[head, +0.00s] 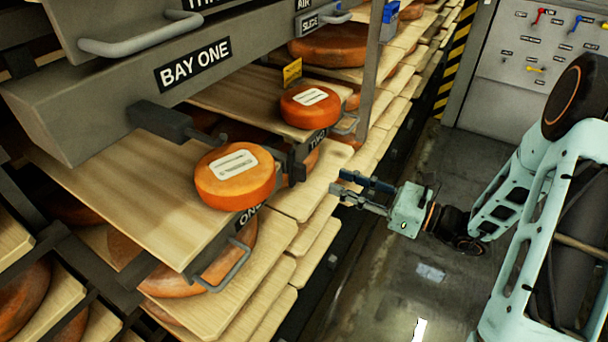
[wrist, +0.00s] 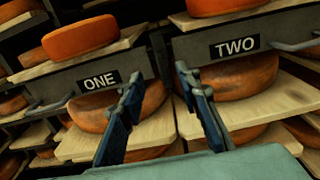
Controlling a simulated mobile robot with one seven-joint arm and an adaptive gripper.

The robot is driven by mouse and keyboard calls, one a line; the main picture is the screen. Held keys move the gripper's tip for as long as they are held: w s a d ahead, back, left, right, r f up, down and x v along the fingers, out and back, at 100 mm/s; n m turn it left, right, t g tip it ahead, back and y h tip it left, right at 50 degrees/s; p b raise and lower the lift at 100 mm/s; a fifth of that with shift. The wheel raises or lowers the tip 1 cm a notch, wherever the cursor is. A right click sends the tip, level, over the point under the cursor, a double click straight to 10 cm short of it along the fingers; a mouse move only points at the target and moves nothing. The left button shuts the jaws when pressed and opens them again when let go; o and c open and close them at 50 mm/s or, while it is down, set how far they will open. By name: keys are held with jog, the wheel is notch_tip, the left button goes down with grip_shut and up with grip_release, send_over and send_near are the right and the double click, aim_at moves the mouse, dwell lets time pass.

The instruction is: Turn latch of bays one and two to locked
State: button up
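The bay one shelf (head: 120,190) holds an orange cheese wheel (head: 235,190) with a pale label near its front edge. Its ONE plate (wrist: 99,84) faces the wrist camera. A dark block with a bar (head: 160,122) sits under the BAY ONE beam; I cannot tell whether it is the latch or how it is set. A dark fitting (head: 297,165) stands between bays one and two. The TWO plate (wrist: 235,47) is on the right in the wrist view. My gripper (head: 338,182) is open and empty, in front of the gap between the bays, apart from the shelves.
A smaller cheese wheel (head: 310,107) sits on the bay two board. A handle (head: 228,268) sticks out from bay one's front. A grey post (head: 375,60) rises beyond bay two. The aisle floor (head: 400,290) is clear; a panel with colored levers (head: 545,50) stands at the back right.

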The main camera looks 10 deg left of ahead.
aim_at(306, 168)
jog(key=b+x, duration=0.2)
jog(key=x, duration=0.7)
jog(key=shift+a, duration=0.15)
jog(key=shift+w+a, duration=0.35)
jog(key=shift+a, duration=0.3)
jog(key=shift+c, duration=0.4)
grip_shut()
